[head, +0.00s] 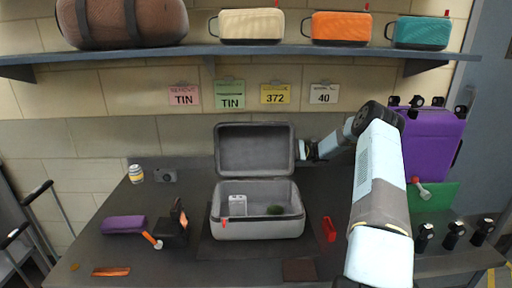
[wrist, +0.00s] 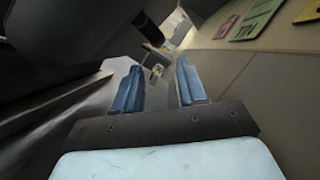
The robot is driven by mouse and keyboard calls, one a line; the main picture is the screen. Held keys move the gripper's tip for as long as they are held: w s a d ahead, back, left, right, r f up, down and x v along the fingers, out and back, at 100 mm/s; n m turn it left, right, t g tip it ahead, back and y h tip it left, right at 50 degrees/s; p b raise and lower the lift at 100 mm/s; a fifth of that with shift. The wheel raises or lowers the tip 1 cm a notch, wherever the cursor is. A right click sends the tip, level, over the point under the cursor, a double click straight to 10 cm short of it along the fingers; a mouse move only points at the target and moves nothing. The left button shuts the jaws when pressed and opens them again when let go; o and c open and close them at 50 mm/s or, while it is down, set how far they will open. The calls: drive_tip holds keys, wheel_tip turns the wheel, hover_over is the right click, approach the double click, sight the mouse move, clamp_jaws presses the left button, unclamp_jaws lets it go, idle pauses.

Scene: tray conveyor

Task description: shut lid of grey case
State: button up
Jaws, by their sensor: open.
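The grey case (head: 258,228) stands on the dark table with its lid (head: 256,150) raised upright at the back. Inside lie a small white box (head: 237,204) and a dark green object (head: 275,210). My gripper (head: 304,149) is at the right edge of the raised lid, close to it; whether it touches cannot be told. In the wrist view my gripper (wrist: 161,88) shows two blue fingers apart with nothing held between them. A dark surface fills the upper left of that view, probably the lid.
A purple case (head: 430,140) stands at the right. A red item (head: 329,229) lies right of the grey case. A purple pouch (head: 124,225) and a black holder (head: 174,225) are to the left. A shelf (head: 250,51) with bags runs above.

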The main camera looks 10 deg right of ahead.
drive_tip(key=x, duration=1.2)
drive_tip(key=shift+s+f, duration=0.15)
drive_tip(key=shift+c, duration=0.3)
clamp_jaws()
drive_tip(key=shift+f, duration=0.1)
